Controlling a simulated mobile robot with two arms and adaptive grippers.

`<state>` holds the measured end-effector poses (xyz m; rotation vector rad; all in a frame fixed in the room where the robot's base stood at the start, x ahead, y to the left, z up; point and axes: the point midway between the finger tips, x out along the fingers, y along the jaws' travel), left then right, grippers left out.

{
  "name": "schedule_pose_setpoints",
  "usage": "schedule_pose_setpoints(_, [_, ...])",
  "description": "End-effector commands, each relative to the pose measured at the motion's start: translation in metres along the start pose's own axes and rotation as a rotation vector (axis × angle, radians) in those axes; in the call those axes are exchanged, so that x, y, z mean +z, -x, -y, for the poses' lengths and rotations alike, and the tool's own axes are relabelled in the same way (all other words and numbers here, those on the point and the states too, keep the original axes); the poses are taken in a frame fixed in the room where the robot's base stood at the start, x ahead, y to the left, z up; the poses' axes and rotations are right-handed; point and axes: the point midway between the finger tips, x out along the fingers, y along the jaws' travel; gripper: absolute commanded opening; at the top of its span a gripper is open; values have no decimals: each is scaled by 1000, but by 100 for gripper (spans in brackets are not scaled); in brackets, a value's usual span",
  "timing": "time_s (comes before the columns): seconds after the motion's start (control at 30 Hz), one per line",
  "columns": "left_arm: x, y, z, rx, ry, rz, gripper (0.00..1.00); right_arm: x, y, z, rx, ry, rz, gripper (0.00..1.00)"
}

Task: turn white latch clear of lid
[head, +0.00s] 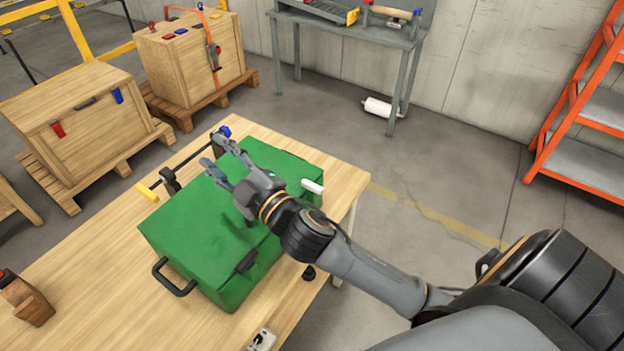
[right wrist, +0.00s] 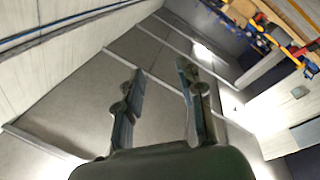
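A green box (head: 200,240) with a green lid stands on the wooden table. The white latch (head: 312,186) is at the box's right edge, beside my right gripper's wrist. A dark latch (head: 247,262) sits on the near side of the box. My right gripper (head: 216,155) is above the far part of the lid, its fingers pointing away from the white latch. It is open and empty; the right wrist view also shows its two fingers (right wrist: 160,100) apart with nothing between them. My arm hides part of the lid. My left gripper is not in view.
A black bar with a yellow end (head: 147,192) lies behind the box. A black handle (head: 174,280) sticks out at the box's front left. A wooden block (head: 25,300) and a small metal part (head: 262,340) are on the wooden table (head: 90,290). Its left part is mostly clear.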

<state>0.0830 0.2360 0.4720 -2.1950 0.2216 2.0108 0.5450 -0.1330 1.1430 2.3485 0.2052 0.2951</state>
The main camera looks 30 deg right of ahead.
Motion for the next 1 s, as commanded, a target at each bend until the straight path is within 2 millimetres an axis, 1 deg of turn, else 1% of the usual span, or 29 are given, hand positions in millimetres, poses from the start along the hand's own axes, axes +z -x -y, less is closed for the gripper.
schedule_pose_setpoints(0.03, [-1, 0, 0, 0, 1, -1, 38, -26, -11, -7, 10, 79, -119, 38])
schedule_pose_setpoints(0.07, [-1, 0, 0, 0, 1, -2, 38, -43, -16, -8, 11, 131, -197, 38])
schedule_pose_setpoints(0.1, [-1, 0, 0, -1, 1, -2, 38, -65, -20, -7, 8, 202, -303, 38])
schedule_pose_setpoints(0.17, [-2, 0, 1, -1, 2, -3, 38, -95, -22, -2, -7, 313, -457, 38])
schedule_pose_setpoints(0.2, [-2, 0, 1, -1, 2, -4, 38, -112, -21, 3, -24, 388, -556, 38])
schedule_pose_setpoints(0.27, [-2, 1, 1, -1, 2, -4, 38, -131, -17, 15, -62, 506, -697, 38])
schedule_pose_setpoints(0.3, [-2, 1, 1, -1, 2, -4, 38, -140, -14, 24, -94, 588, -786, 38])
schedule_pose_setpoints(0.33, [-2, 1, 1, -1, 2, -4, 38, -144, -10, 31, -122, 648, -851, 38])
schedule_pose_setpoints(0.4, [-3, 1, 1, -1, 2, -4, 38, -146, -2, 49, -204, 792, -988, 38])
schedule_pose_setpoints(0.43, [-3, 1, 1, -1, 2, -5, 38, -143, 2, 56, -246, 855, -1041, 38])
schedule_pose_setpoints(0.47, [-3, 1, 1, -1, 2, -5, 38, -139, 6, 62, -291, 918, -1092, 38])
schedule_pose_setpoints(0.5, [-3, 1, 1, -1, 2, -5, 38, -129, 10, 70, -357, 1004, -1151, 38])
schedule_pose_setpoints(0.57, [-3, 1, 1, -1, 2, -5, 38, -108, 15, 78, -471, 1130, -1226, 38])
schedule_pose_setpoints(0.63, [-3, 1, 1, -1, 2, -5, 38, -77, 20, 80, -623, 1269, -1289, 38])
schedule_pose_setpoints(0.67, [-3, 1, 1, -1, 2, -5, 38, -61, 22, 77, -695, 1328, -1306, 38])
schedule_pose_setpoints(0.7, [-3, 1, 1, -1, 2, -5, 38, -39, 24, 72, -796, 1403, -1321, 38])
schedule_pose_setpoints(0.77, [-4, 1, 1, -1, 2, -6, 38, -4, 27, 56, -959, 1505, -1323, 38])
schedule_pose_setpoints(0.8, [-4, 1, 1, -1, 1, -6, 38, 19, 29, 42, -1075, 1565, -1309, 38])
schedule_pose_setpoints(0.83, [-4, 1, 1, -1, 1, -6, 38, 36, 31, 29, -1161, 1605, -1293, 38])
schedule_pose_setpoints(0.87, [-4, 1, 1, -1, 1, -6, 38, 52, 33, 15, -1248, 1638, -1270, 38])
schedule_pose_setpoints(0.9, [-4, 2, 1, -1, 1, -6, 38, 71, 36, -4, -1358, 1675, -1233, 38])
schedule_pose_setpoints(0.97, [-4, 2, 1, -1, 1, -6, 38, 95, 42, -34, -1510, 1711, -1171, 38])
schedule_pose_setpoints(1.0, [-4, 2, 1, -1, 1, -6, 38, 108, 46, -53, -1599, 1725, -1128, 38])
